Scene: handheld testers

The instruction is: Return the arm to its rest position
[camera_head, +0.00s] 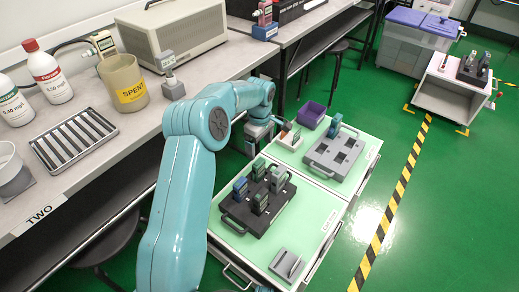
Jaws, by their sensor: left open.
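My left arm (178,200), teal, rises from the lower part of the head view, bends at the elbow and reaches right past the bench edge. My left gripper (256,143) is grey and points down beside the far left part of the green-topped cart; it is open and I see nothing held in it. Its fingertips are small and partly hard to make out. Several handheld testers stand in a black tray (238,212) on the cart. Another tester (334,127) stands at the back of a grey slotted tray (323,168). My right gripper is not in view.
The bench at left holds bottles (48,72), a "SPENT" tub (123,82), a metal rack (60,152), a beige instrument (186,34) and a tester on a stand (168,62). A purple bin (311,114) sits at the cart's back.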

